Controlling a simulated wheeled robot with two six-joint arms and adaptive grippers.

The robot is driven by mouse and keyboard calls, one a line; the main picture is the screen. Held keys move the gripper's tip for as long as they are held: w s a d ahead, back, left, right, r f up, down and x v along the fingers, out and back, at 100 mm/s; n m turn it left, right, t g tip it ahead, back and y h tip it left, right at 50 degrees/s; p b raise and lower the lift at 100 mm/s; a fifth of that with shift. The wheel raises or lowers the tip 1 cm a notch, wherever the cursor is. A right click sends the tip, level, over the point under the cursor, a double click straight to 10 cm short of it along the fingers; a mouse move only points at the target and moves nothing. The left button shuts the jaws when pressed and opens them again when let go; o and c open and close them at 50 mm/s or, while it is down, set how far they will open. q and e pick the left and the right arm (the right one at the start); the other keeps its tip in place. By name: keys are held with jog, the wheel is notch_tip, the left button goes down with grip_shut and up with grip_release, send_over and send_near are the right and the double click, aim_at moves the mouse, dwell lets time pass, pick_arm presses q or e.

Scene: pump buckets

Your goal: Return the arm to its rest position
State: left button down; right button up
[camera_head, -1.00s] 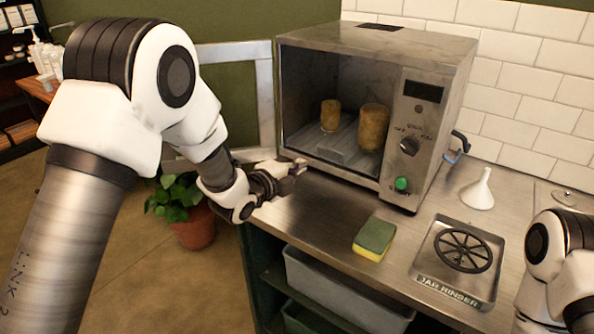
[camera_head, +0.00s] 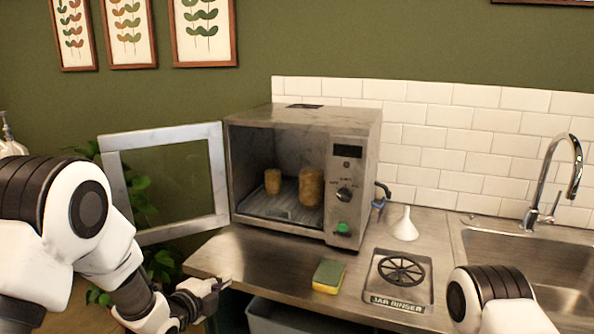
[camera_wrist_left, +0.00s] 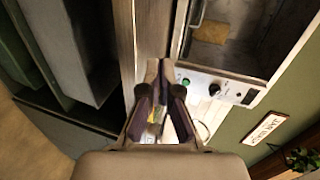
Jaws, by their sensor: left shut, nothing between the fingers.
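My left gripper (camera_head: 214,288) is at the front left edge of the steel counter (camera_head: 275,262), left of the sponge. It also shows in the left wrist view (camera_wrist_left: 161,72), where its fingers are shut with nothing between them. My left arm comes in from the left. Part of my right arm shows at the lower right in the head view; its gripper is out of the picture.
The oven (camera_head: 361,150) stands with its glass door (camera_head: 108,165) swung open to the left, close above my left arm. Two brown jars (camera_head: 272,181) (camera_head: 311,187) stand inside. A sponge (camera_head: 328,276), jar rinser (camera_head: 400,270), funnel (camera_head: 405,225) and sink (camera_head: 520,262) are to the right.

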pick_arm(q)
jog(key=s+a+f+n+g+y, duration=0.1)
jog(key=s+a+f+n+g, duration=0.2)
jog(key=s+f, duration=0.8)
jog(key=s+a+f+n+g+y, duration=0.1)
jog(key=s+f+n+g+y, duration=0.2)
jog(key=s+f, duration=0.8)
jog(key=s+a+f+n+g, duration=0.2)
jog(key=s+f+n+g, duration=0.2)
jog(key=s+n, duration=0.4)
jog(key=s+a+f+n+g+y, duration=0.1)
jog(key=s+a+f+n+g, duration=0.1)
jog(key=s+n, duration=0.6)
jog(key=s+f+g, duration=0.1)
jog(key=s+g, duration=0.1)
jog(key=s, duration=0.1)
jog(key=shift+s+f, duration=0.25)
jog(key=shift+f, duration=0.1)
